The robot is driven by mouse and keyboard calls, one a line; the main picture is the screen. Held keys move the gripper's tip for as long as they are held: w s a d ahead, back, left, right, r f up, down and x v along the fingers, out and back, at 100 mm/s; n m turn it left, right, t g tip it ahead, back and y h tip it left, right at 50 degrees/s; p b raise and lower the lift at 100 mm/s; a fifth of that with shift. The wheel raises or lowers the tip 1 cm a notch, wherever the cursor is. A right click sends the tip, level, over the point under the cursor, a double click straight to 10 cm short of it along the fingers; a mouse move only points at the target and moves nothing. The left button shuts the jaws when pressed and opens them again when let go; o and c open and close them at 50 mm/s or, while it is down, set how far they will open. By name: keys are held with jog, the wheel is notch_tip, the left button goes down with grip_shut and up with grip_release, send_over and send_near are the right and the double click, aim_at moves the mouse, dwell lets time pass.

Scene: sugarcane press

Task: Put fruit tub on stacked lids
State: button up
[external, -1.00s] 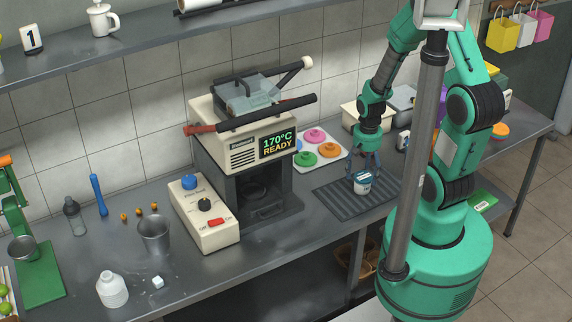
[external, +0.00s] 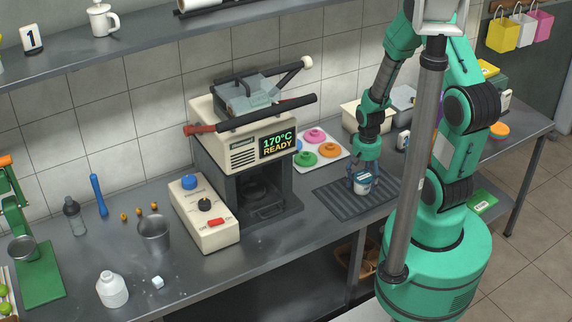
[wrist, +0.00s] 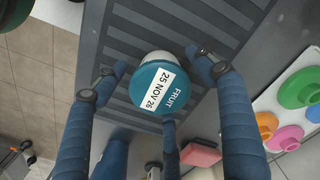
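The fruit tub (external: 363,184) stands on a dark ribbed mat (external: 335,203) to the right of the press. In the wrist view its teal lid (wrist: 143,72) faces me, with a white label reading FRUIT 25 NOV 26. My gripper (wrist: 156,62) is pointed down over it, fingers spread on both sides and a third finger by its lower edge. The side fingers look apart from the tub, so it is open. Several coloured lids lie on a white board behind the mat: green (external: 304,158), pink (external: 315,135) and orange (external: 328,150). I cannot tell whether any are stacked.
The press (external: 245,150), its display reading 170°C READY, stands left of the mat. Pale bins (external: 365,117) stand behind my arm. A round orange-topped item (external: 499,130) sits at the counter's right end. The mat is bare around the tub.

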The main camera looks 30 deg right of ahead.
aim_at(363, 176)
jog(key=c, duration=1.2)
jog(key=shift+r, duration=0.15)
jog(key=shift+r, duration=0.25)
notch_tip(363, 176, up, 3)
jog(key=shift+p, duration=0.6)
jog(key=s, duration=0.5)
jog(key=s+a+p, duration=0.1)
jog(key=s, duration=0.4)
jog(key=s+r+p, duration=0.1)
jog(key=s, duration=0.5)
jog(key=shift+a+r, duration=0.1)
jog(key=shift+a, duration=0.25)
